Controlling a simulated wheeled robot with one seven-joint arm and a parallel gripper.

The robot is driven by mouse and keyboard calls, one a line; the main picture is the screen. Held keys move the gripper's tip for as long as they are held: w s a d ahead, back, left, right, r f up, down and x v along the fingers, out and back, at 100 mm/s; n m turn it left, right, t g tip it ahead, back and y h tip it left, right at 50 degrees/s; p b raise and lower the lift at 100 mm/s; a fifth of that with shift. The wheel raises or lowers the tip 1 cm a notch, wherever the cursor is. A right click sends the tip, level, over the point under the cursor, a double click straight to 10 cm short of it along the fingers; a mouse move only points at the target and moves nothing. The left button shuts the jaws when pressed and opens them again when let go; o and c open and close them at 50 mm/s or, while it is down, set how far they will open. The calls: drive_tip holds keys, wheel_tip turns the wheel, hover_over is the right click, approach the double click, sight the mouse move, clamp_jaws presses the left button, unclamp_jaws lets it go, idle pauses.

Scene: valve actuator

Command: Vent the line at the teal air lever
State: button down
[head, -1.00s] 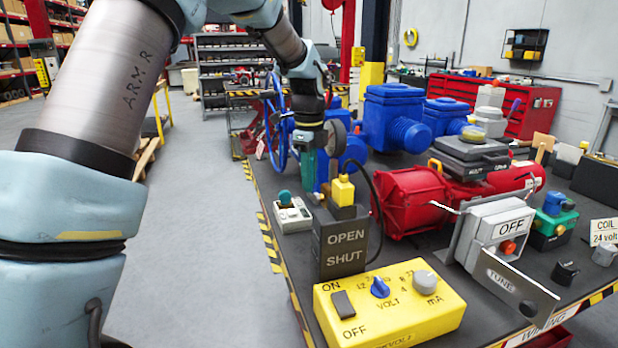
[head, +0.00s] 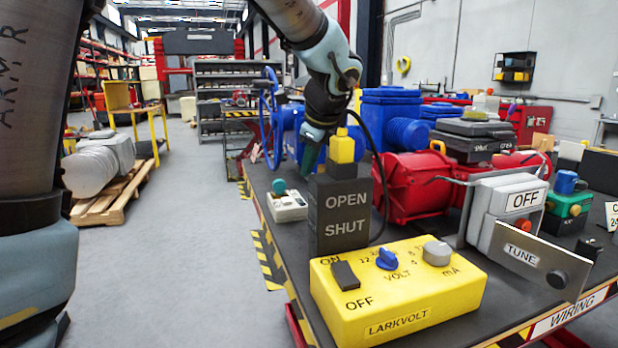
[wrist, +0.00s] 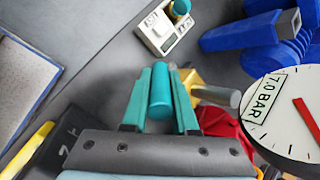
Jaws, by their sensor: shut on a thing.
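The teal air lever (wrist: 160,92) shows in the wrist view as a rounded teal bar between my two teal fingers. My gripper (wrist: 160,88) is shut on it, one finger along each side. In the head view my gripper (head: 312,157) points down at the far side of the dark OPEN/SHUT block (head: 341,220). There the lever and the fingertips are hidden behind the block. A round gauge (wrist: 290,118) marked 7.0 BAR, with a red needle, is at the right of the wrist view.
A pale box with a teal knob (head: 288,206) stands left of the block. A yellow meter box (head: 400,295) is in front, and a red motor (head: 408,188) is to the right. Blue valve bodies (head: 385,110) stand behind. Open floor (head: 195,250) lies left of the bench.

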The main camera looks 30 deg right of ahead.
drive_tip(key=shift+s+f+t+b, duration=0.15)
drive_tip(key=shift+t+b, duration=0.15)
drive_tip(key=shift+b, duration=0.35)
drive_tip(key=c, duration=0.7)
unclamp_jaws()
drive_tip(key=v, duration=1.1)
drive_tip(key=shift+a, duration=0.1)
drive_tip(key=shift+c, duration=0.3)
